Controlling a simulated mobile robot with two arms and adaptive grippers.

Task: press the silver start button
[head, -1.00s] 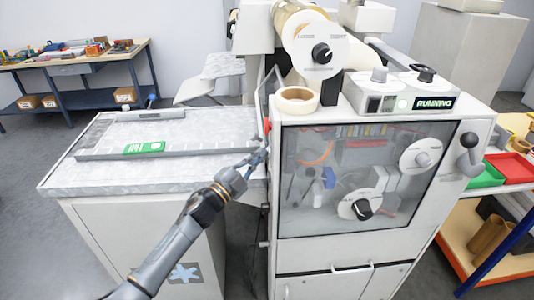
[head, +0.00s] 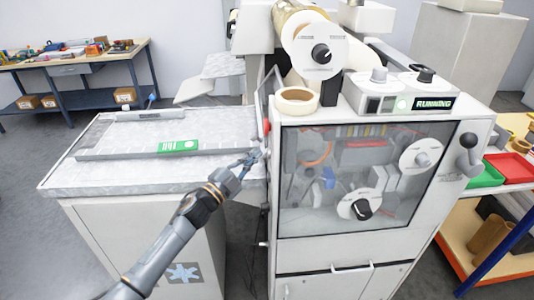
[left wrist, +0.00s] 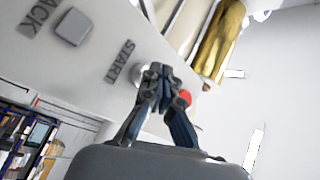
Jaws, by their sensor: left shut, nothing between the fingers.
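The silver start button (left wrist: 138,74) shows in the left wrist view beside the START label (left wrist: 120,62), partly hidden behind my fingertips. My left gripper (left wrist: 160,72) is shut and empty, its tips in front of the button; I cannot tell whether they touch it. In the head view my left gripper (head: 250,160) is at the left side of the white machine (head: 330,258), where the button itself is hidden. The machine's display (head: 433,103) reads RUNNING. My right gripper is not in view.
A red button (left wrist: 186,96) sits close to my fingers, and a square grey button (left wrist: 73,27) is farther left on the panel. A green card (head: 178,146) lies on the feed table (head: 130,179). A tape roll (head: 296,99) rests on the machine top.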

